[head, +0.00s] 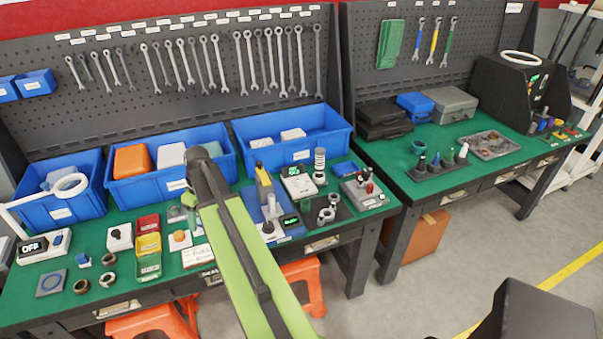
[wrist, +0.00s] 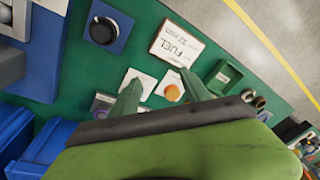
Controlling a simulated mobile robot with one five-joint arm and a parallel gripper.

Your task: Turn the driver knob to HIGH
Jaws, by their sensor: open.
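A round black knob (wrist: 104,30) sits on a blue plate at the upper left of the wrist view. In the head view a dark knob (head: 268,228) shows on the blue base of the machine right of my arm. Another dark knob (head: 117,233) stands on a white box left of my arm. No driver or HIGH marking is readable on either. My gripper (wrist: 163,86) is open and empty, its green fingers apart over the bench by an orange button (wrist: 173,93). It is not touching the black knob. In the head view my arm largely hides the fingers.
A white FUEL card (wrist: 177,46) lies beside the button. A small green bin (wrist: 224,76) is right of the fingers. Blue bins (head: 290,152) line the back of the bench. The machine's yellow column (head: 264,180) rises just right of my arm.

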